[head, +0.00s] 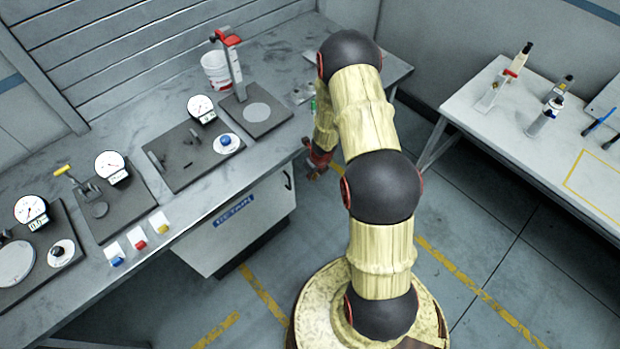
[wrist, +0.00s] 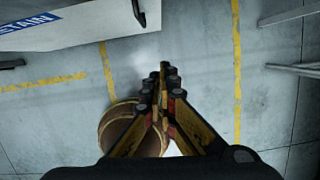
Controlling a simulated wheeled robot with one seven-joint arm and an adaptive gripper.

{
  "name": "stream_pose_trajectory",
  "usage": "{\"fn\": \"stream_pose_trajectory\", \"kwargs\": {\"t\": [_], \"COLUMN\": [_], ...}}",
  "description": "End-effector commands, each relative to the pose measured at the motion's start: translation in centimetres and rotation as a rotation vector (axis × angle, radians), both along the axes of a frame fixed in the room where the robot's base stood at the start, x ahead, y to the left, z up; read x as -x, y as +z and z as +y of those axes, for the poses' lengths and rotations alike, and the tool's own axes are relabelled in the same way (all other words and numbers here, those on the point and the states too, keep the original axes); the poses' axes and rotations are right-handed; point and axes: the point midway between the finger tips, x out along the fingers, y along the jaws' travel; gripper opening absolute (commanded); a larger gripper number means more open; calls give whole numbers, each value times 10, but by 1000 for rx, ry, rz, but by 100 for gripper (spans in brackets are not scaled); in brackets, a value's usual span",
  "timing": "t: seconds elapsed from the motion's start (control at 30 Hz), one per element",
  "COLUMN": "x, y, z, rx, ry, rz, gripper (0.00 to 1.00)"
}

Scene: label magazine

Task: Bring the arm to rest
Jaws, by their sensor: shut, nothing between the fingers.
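My arm rises from my round base in the head view and bends forward and down. My gripper (head: 318,170) hangs beside the front edge of the grey bench, over the floor and right of the cabinet marked "DETAIN" (head: 245,215). In the wrist view my gripper (wrist: 165,72) is shut and empty, its fingers together above the grey floor. Part of the wrist is hidden behind the upper arm links in the head view.
The grey bench (head: 200,200) carries several dial gauges, dark plates, a white tub (head: 216,72) and a red-topped stand (head: 232,65). A white table (head: 530,125) with bottles stands at the right. Floor with yellow lines (head: 480,290) lies clear between them.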

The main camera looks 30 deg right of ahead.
Motion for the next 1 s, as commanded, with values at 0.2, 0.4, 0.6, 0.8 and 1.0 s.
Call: {"fn": "stream_pose_trajectory", "kwargs": {"t": [0.2, 0.4, 0.6, 0.8, 1.0], "x": [7, 8, 8, 13, 56], "y": [26, 30, 30, 29, 33], "z": [-1, -1, -1, -19, -50], "rx": [-1, -1, -5, -2, 27], "ry": [1, 1, -14, -295, -923], "rz": [1, 0, 1, 10, 28], "gripper": [0, 0, 0, 0, 0]}}
